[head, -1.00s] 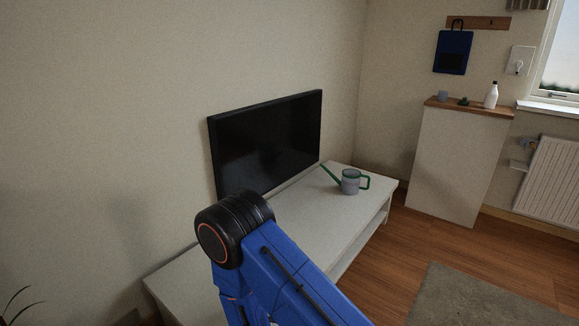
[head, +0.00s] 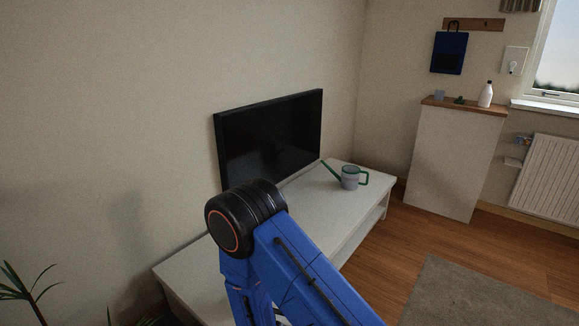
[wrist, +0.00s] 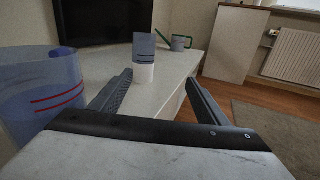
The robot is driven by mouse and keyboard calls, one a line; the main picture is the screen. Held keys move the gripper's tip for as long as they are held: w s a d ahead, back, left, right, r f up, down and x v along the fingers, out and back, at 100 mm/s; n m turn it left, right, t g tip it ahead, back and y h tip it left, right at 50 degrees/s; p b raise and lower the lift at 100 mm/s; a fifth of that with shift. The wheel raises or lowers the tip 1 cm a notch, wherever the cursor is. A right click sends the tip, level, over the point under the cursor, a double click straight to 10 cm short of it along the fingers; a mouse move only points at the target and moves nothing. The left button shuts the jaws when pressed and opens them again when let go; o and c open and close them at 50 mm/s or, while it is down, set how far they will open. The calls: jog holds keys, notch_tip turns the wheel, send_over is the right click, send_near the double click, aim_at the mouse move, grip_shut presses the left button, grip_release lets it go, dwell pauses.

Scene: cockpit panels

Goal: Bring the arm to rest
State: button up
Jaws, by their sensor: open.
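My gripper (wrist: 159,76) shows in the wrist view with its two dark fingers spread apart and nothing held between them. It points over a white low bench (wrist: 170,83). A small object (wrist: 144,62), blue-grey above and white below, shows beyond the left fingertip and seems to stand on the bench; I cannot tell what it is. In the head view my blue arm is bent, with its black joint high in front of the bench (head: 340,212). The gripper itself is hidden or out of frame there.
A black television (head: 270,135) and a grey watering can with green spout and handle (head: 350,178) stand on the bench. A white cabinet (head: 455,160) holds a white bottle (head: 486,95). A radiator (head: 548,185) is at right, a plant (head: 30,290) at left. Wood floor lies right of the bench.

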jog(key=s+d+r+m+g+h, duration=0.2)
jog(key=d+r+m+g+h, duration=0.3)
jog(key=d+r+m, duration=0.5)
jog(key=s+d+r+m+g+h, duration=0.1)
jog(key=d+r+m+g+h, duration=0.25)
jog(key=d+r, duration=0.7)
jog(key=s+d+r+m+g+y, duration=0.3)
jog(key=s+d+m+g, duration=0.3)
jog(key=s, duration=0.4)
jog(key=s+d+r+m+g+y, duration=0.3)
jog(key=s+d+m, duration=0.3)
jog(key=s+d, duration=0.3)
jog(key=s+a+r+m+t+y, duration=0.4)
jog(key=s+a+r+m+y, duration=0.2)
jog(key=s, duration=0.3)
jog(key=shift+s+a+r+m+t+y, duration=0.2)
jog(key=shift+r+m+t+y, duration=0.15)
jog(key=shift+m+y, duration=0.25)
